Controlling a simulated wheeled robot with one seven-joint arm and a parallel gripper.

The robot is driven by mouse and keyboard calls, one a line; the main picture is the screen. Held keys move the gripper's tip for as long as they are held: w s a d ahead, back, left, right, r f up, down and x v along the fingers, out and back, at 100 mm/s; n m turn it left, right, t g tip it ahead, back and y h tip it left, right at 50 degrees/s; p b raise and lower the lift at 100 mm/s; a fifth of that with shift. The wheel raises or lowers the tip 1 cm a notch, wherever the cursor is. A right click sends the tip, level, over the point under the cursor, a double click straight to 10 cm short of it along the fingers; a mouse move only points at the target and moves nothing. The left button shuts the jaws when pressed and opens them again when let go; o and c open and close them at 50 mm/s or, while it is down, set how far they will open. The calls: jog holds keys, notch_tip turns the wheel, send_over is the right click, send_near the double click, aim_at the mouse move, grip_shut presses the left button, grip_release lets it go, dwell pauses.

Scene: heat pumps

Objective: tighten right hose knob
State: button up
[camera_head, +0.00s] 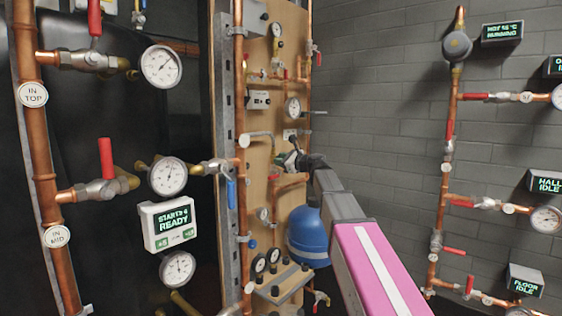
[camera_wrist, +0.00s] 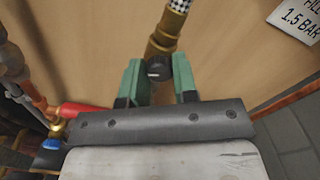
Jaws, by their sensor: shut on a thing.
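In the wrist view, a small black knob (camera_wrist: 158,67) with a pale mark on its face sits on a brass fitting (camera_wrist: 162,42) against the wooden board. A checkered braided hose (camera_wrist: 180,5) joins the fitting at the top. My gripper (camera_wrist: 158,78) has its two green fingers on either side of the knob, shut on it. In the head view, my arm reaches to the wooden panel, and my gripper (camera_head: 285,158) is small there. The knob cannot be made out in that view.
A red-handled valve (camera_wrist: 85,109) lies left of my gripper in the wrist view, close to it. A sign (camera_wrist: 298,18) reads "FILL 1.5 BAR". In the head view, a blue tank (camera_head: 308,238) stands below my arm, with copper pipes and gauges around.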

jog(key=shift+f+m, duration=0.1)
jog(key=shift+m, duration=1.8)
jog(key=o, duration=0.9)
jog(key=shift+o, duration=0.2)
jog(key=shift+s+d, duration=0.1)
jog(key=v, duration=1)
jog(key=shift+s+d, duration=0.2)
jog(key=shift+d, duration=0.05)
jog(key=shift+s, duration=0.1)
